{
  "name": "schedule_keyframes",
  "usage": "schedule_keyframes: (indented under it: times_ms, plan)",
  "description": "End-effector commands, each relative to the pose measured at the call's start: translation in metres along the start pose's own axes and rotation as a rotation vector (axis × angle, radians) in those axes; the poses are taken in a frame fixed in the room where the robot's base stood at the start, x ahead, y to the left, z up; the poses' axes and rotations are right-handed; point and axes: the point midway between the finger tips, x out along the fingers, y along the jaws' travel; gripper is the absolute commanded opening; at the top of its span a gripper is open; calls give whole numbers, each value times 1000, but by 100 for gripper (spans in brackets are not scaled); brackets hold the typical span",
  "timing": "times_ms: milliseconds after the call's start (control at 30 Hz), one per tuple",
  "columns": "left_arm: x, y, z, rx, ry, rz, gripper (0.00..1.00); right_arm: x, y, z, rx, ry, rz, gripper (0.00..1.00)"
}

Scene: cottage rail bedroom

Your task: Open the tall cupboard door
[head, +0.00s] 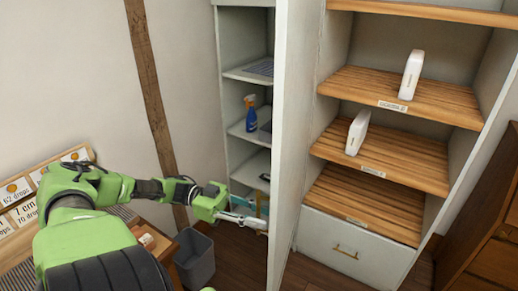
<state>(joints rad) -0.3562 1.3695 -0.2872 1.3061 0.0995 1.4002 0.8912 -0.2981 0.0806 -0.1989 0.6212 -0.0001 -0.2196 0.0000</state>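The tall cupboard (236,90) stands at the centre left, with its inside shelves in view. Its pale door (294,140) stands swung open, seen nearly edge-on, between these shelves and the wooden shelves to the right. My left gripper (258,223) reaches in from the left, its tips at the lower part of the door's left edge. The door handle is not clear at this spot, and I cannot tell whether the fingers are apart or closed on something. My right gripper is out of view.
A blue spray bottle (250,113) stands inside the cupboard. A grey bin (195,258) is on the floor below my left arm. Open wooden shelves (400,153) hold white bottles above a drawer (350,252). A brown dresser (492,225) stands at the right.

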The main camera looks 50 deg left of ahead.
Motion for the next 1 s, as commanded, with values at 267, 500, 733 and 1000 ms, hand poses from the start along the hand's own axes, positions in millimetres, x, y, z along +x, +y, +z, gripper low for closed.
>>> schedule_keyframes:
  times_ms: [267, 500, 733, 1000]
  plan:
    - [0, -1, -2, 3, 3, -1, 24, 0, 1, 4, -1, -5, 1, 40]
    - [-22, -2, -1, 3, 1, -4, 24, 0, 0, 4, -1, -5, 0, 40]
    - [-70, -2, 0, 4, 1, -6, 24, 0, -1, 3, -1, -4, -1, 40]
    - [-108, -2, -1, 6, 3, -5, 24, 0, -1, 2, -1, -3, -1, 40]
